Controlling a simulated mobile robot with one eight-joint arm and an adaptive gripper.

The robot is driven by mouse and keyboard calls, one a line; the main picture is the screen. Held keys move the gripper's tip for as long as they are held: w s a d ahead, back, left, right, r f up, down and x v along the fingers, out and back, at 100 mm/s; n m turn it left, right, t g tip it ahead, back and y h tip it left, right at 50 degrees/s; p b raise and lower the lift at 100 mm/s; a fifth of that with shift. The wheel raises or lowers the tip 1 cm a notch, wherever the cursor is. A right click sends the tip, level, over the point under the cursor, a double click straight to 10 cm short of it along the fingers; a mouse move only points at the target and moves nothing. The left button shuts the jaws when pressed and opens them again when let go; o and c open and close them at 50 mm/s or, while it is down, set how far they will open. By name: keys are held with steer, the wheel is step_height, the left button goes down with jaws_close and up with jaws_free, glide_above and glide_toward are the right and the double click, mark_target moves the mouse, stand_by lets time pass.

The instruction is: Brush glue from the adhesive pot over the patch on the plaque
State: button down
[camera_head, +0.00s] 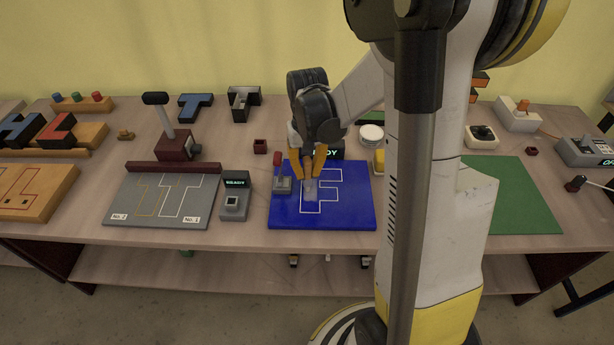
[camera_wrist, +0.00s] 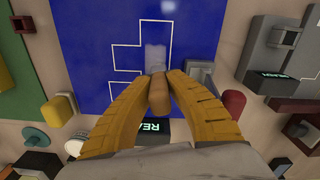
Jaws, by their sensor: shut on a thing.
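The blue plaque (camera_head: 345,215) lies flat on the table with a white E-shaped outline. It also fills the upper middle of the wrist view (camera_wrist: 90,40). A pale greyish patch (camera_wrist: 155,56) shows on it, partly within the outline. My gripper (camera_head: 308,172) is over the plaque, its yellow fingers shut on a tan brush handle (camera_wrist: 158,98). The brush's lower end is at the patch; I cannot tell whether it touches. A round white-topped pot (camera_head: 371,133) stands behind the plaque's right side, possibly the adhesive pot; its contents are unclear.
A red-handled lever (camera_head: 278,168) stands at the plaque's left edge. A dark box reading READY is partly hidden behind my gripper. A green mat (camera_head: 500,200) is to the right.

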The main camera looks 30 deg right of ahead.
steer(key=shift+w+d, duration=0.5)
steer(key=shift+w, duration=0.25)
steer(key=shift+w+d, duration=0.5)
steer(key=shift+w, duration=0.2)
steer(key=shift+s+a, duration=0.1)
steer(key=shift+s+a, duration=0.6)
steer(key=shift+s, duration=0.3)
steer(key=shift+s+a, duration=0.65)
steer(key=shift+s, duration=0.3)
steer(key=shift+s+a, duration=0.6)
steer(key=shift+s, duration=0.3)
steer(key=shift+d, duration=0.1)
steer(key=shift+w+d+b, duration=0.5)
steer(key=shift+w+d, duration=1.85)
steer(key=shift+d, duration=0.25)
steer(key=shift+s+a, duration=0.65)
steer(key=shift+s, duration=0.3)
steer(key=shift+s+a, duration=0.65)
steer(key=shift+s, duration=0.3)
steer(key=shift+s+a, duration=0.65)
steer(key=shift+s, duration=0.3)
